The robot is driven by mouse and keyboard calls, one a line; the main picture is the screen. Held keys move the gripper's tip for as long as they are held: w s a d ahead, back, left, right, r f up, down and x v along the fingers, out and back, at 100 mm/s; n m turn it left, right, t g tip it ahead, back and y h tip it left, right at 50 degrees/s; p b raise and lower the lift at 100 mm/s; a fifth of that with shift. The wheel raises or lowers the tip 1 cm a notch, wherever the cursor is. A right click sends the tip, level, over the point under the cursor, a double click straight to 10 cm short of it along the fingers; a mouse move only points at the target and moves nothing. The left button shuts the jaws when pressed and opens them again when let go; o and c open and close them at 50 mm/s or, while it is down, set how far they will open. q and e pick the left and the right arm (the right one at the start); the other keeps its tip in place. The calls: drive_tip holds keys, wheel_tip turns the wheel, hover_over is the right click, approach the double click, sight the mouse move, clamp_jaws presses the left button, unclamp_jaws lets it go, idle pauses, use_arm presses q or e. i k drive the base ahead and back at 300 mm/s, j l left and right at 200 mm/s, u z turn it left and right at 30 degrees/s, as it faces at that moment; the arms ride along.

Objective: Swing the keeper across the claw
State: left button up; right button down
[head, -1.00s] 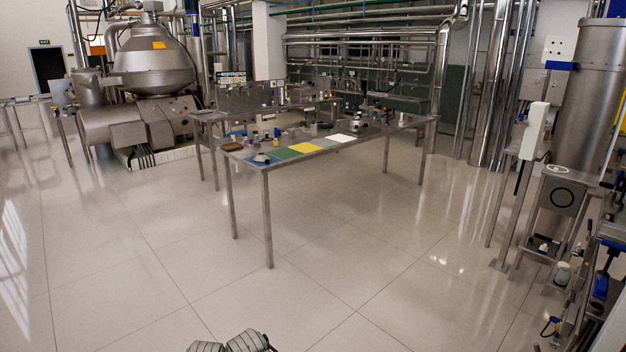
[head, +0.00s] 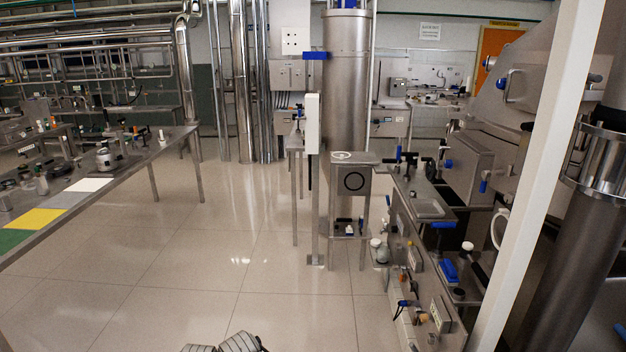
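I cannot pick out the keeper or the claw; the fittings on the benches and machines are too small to tell apart. Neither gripper can be made out. Only grey ribbed parts, apparently mine, show at the bottom edge, cut off by the frame.
A steel table (head: 113,182) with coloured mats stands at left. A steel box with a black ring (head: 355,178) on a stand is right of centre. A bench with blue-handled fittings (head: 432,207) and a pale post (head: 540,175) stand at right. Tiled floor (head: 200,275) between is clear.

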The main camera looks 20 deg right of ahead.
sight(485, 174)
drive_tip(key=i+l+z, duration=0.15)
drive_tip(key=z, duration=0.3)
drive_tip(key=i+z, duration=0.6)
drive_tip(key=z, duration=0.35)
drive_tip(key=i+j+z, duration=0.15)
drive_tip(key=z, duration=0.3)
drive_tip(key=i+j, duration=0.05)
drive_tip(key=i, duration=0.05)
